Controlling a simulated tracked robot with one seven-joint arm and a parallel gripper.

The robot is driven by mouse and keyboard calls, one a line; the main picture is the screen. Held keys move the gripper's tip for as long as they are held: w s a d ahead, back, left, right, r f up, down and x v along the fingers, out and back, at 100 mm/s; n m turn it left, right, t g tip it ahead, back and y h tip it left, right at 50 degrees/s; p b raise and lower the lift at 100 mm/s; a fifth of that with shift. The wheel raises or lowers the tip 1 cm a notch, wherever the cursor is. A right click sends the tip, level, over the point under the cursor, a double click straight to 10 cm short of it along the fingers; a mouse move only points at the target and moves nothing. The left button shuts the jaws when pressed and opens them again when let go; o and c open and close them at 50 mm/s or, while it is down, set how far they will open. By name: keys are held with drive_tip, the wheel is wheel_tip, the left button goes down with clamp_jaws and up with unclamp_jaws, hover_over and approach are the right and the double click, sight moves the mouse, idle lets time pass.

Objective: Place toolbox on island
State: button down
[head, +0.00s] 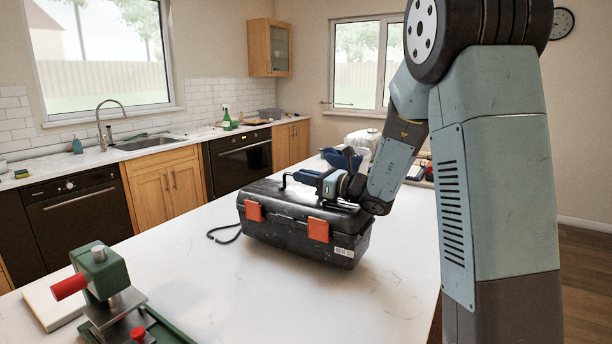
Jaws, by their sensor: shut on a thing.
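The toolbox (290,232) is black with orange latches and a label at its lower right corner. It is upright at the middle of the white island top (235,300). Its underside is at or very close to the surface; I cannot tell if it fully rests there. My gripper (300,179) comes from the right above the lid and is shut on the toolbox, at the black handle on top. The fingertips are small and partly hidden at the handle.
A green clamp-like tool with red knobs (105,285) stands at the front left, by a pale board (52,303). A dark cable (222,236) lies left of the toolbox. A blue bowl (345,158) and other items sit behind it. The island's front middle is clear.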

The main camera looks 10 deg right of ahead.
sight(306, 195)
drive_tip(key=shift+w+f, duration=0.1)
drive_tip(key=shift+f, duration=1.45)
drive_tip(key=c, duration=1.1)
unclamp_jaws()
drive_tip(key=shift+d, duration=0.1)
